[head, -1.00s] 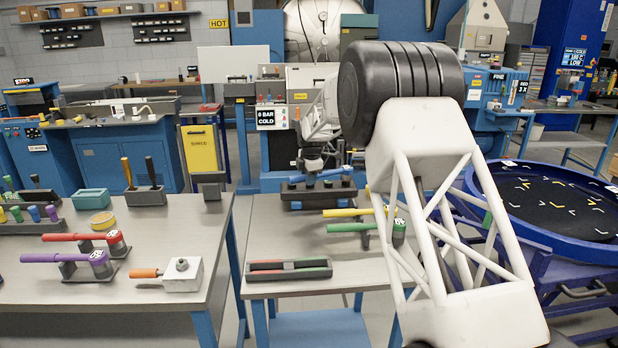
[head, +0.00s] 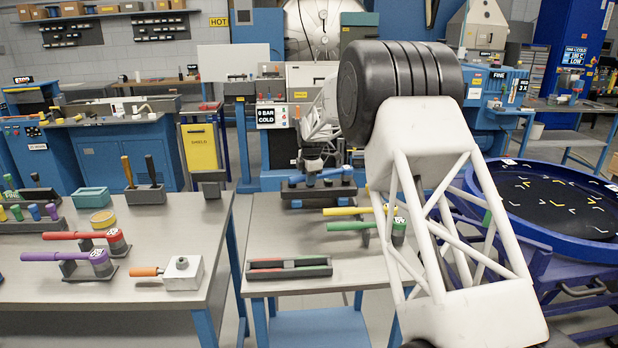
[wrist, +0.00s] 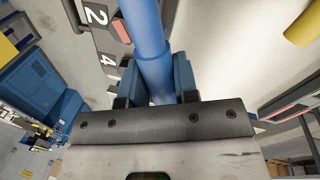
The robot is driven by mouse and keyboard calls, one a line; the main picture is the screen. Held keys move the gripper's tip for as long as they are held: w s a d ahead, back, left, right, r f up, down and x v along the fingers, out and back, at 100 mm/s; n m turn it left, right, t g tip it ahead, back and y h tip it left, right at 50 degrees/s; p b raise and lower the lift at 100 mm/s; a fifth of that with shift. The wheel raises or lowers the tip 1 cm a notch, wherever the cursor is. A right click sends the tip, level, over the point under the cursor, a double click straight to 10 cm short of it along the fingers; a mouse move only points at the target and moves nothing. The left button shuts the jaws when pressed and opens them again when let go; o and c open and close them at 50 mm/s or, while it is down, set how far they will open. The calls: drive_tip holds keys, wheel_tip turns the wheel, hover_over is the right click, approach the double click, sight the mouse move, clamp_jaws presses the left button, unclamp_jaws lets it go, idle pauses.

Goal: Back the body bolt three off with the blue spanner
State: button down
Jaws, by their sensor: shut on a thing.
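My gripper (wrist: 157,90) is shut on the blue spanner (wrist: 145,35), whose blue shaft runs up out of the wrist view between the two fingers. In the head view my gripper (head: 312,164) is small, at the back of the middle table, and the blue spanner (head: 333,173) lies level just over a dark block (head: 318,192). I cannot tell whether it touches the block. The spanner's working end is out of view there, and I cannot make out body bolt three.
Yellow and green-handled tools (head: 350,227) lie in front of the dark block. A red and green tray (head: 290,268) is at the table's front. Red and purple-handled tools (head: 75,256) rest on the left table. A round blue-rimmed drum (head: 553,238) stands at right.

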drive_tip(key=shift+f, duration=1)
idle(0.8)
drive_tip(key=shift+s+d+n+y, duration=0.15)
drive_tip(key=shift+s+d+n, duration=0.25)
drive_tip(key=shift+s+n, duration=0.25)
drive_tip(key=shift+s+d+n+y, duration=0.1)
drive_tip(key=shift+s+d+n, duration=0.25)
drive_tip(key=shift+s+n, duration=0.35)
drive_tip(key=shift+s+d+n+y, duration=0.15)
drive_tip(key=shift+s+d+n, duration=0.3)
drive_tip(key=shift+s, duration=0.35)
idle(0.5)
drive_tip(key=shift+w+a, duration=0.2)
idle(0.6)
drive_tip(key=shift+w+v, duration=0.15)
drive_tip(key=shift+v, duration=0.65)
drive_tip(key=shift+w+v, duration=0.15)
drive_tip(key=shift+v, duration=0.6)
idle(0.4)
